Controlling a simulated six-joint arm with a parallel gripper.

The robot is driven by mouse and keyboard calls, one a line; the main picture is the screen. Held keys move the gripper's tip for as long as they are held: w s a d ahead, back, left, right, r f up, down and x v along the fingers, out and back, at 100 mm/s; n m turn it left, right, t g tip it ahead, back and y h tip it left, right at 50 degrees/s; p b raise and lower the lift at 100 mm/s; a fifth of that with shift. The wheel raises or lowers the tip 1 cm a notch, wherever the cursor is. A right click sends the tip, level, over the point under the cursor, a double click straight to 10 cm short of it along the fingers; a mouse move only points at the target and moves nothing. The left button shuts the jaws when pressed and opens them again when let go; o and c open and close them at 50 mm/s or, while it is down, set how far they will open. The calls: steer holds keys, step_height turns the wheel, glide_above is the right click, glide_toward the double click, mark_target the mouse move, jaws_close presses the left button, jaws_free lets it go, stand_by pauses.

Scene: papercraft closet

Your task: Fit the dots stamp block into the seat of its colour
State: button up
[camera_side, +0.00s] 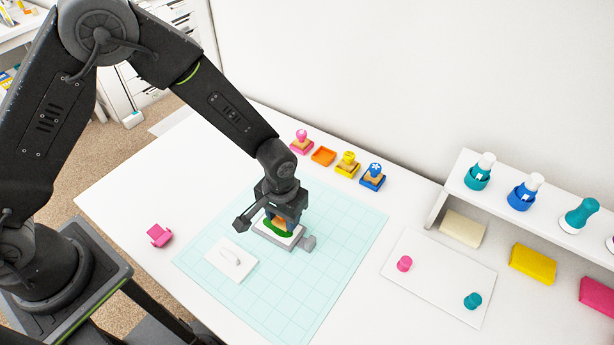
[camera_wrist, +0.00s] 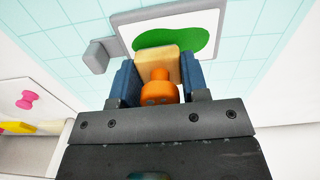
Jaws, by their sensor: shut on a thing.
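The stamp block has an orange knob (camera_wrist: 159,93) and a pale wooden base (camera_wrist: 158,64); its stamp face is hidden, so I cannot see dots. My gripper (camera_side: 279,216) is shut on it, with blue-grey fingers on both sides in the wrist view (camera_wrist: 155,82). The block is at a green patch (camera_side: 278,232) on a white plate, also in the wrist view (camera_wrist: 190,38); I cannot tell whether it touches. The orange seat (camera_side: 323,156) lies empty at the table's back, between the pink-knobbed stamp (camera_side: 301,138) and the yellow-knobbed stamp (camera_side: 347,160).
A blue-knobbed stamp (camera_side: 373,175) ends the back row. A pink object (camera_side: 159,235) lies left. A white board (camera_side: 432,262) with two knobs and a shelf (camera_side: 463,181) with bottles stand right.

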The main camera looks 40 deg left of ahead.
steer(key=w, duration=0.4)
steer(key=w+r, duration=0.1)
steer(key=w, duration=0.9)
steer(key=shift+w+a+r, duration=0.15)
steer(key=shift+w+a, duration=0.05)
steer(key=shift+a, duration=0.05)
steer(key=w+a+r, duration=0.4)
steer(key=w+a, duration=0.1)
steer(key=w, duration=0.5)
steer(key=shift+w+m, duration=0.2)
steer(key=shift+m, duration=0.1)
steer(key=shift+f, duration=0.1)
glide_above(323, 157)
steer(key=shift+d+f, duration=0.1)
steer(key=shift+f, duration=2.7)
steer(key=shift+f, duration=0.95)
steer(key=o, duration=1.1)
